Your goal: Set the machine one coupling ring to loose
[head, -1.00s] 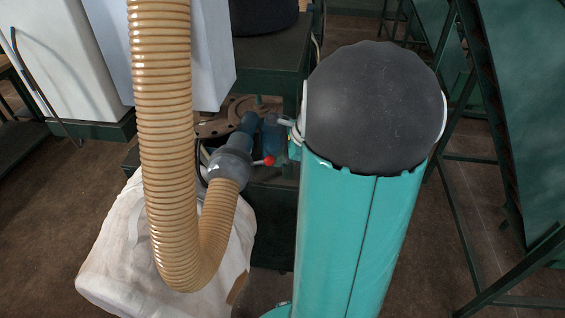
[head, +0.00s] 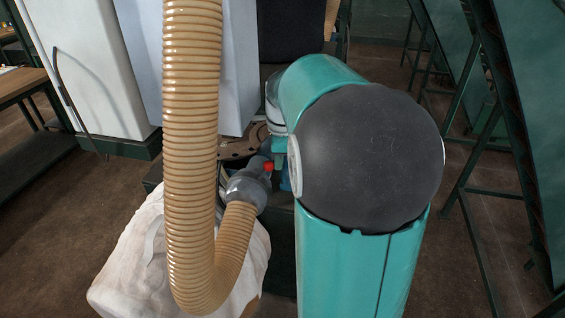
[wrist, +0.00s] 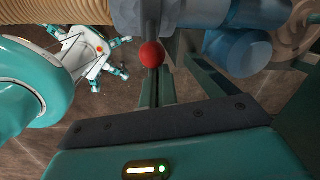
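The grey coupling ring (head: 248,188) joins the end of the tan ribbed hose (head: 191,130) near the centre of the head view. A red ball knob (head: 268,166) sits beside it. In the wrist view the red knob (wrist: 152,55) hangs just below the grey coupling (wrist: 185,14), with a blue cylinder (wrist: 238,50) to its right. My gripper's dark, bolted front plate (wrist: 165,125) lies below the knob in that view. My arm hides the gripper in the head view.
A white bulk bag (head: 125,262) stands below the hose. Pale cabinets (head: 105,70) stand at the left, with a wooden table (head: 20,85) beyond. Dark green frames (head: 480,150) stand at the right. Brown floor (head: 455,260) is open at the lower right.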

